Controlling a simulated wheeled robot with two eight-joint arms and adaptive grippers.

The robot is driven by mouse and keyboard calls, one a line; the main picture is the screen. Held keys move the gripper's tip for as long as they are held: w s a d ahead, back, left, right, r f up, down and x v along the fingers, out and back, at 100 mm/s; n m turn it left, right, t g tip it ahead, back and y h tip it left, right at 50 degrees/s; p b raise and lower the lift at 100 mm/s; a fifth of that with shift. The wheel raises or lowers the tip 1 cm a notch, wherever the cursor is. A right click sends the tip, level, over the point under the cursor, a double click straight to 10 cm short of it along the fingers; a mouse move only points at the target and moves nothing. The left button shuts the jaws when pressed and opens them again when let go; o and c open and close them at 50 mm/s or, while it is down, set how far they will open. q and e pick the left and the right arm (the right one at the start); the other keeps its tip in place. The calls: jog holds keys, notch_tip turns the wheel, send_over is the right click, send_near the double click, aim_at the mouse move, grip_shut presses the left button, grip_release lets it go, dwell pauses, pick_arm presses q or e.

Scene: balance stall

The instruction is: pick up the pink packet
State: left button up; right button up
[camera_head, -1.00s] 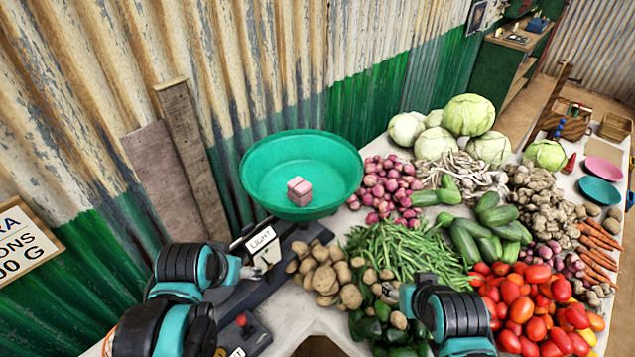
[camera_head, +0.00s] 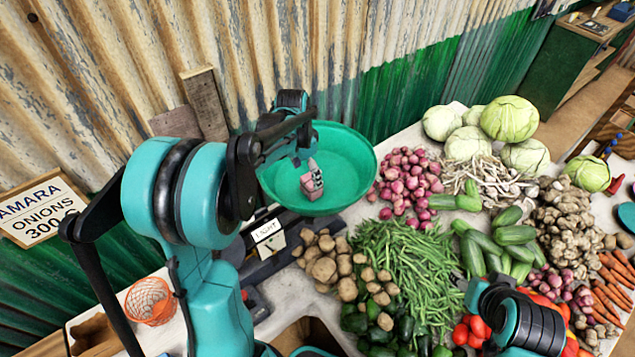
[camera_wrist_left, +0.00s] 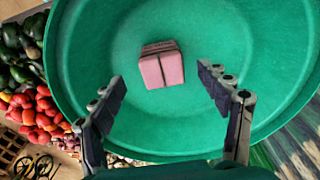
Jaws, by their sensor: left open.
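The pink packet (camera_head: 305,187) is a small block inside the green bowl (camera_head: 349,150). In the left wrist view the packet (camera_wrist_left: 161,68) sits on the bowl's floor, with a seam across it. My left gripper (camera_head: 314,176) is over the bowl with its fingers pointing down toward the packet. In the wrist view its open fingers are spread to either side, the packet showing beyond and between them, apparently untouched. In the head view the gripper partly covers the packet. My right arm is at the lower right; its fingers are not clear.
The bowl stands on a scale with a "LIGHT" label (camera_head: 266,230). Potatoes (camera_head: 322,262), red onions (camera_head: 408,178) and green beans (camera_head: 405,262) lie to its right. Corrugated wall (camera_head: 330,60) rises close behind. An orange basket (camera_head: 150,300) stands at lower left.

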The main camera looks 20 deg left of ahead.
aim_at(310, 180)
pick_arm(q)
jog(key=f, duration=0.2)
jog(key=w+f+b, duration=0.1)
jog(key=f, duration=0.4)
jog(key=shift+w+d+f, duration=0.2)
jog(key=shift+w+d, duration=0.1)
jog(key=shift+d, duration=0.05)
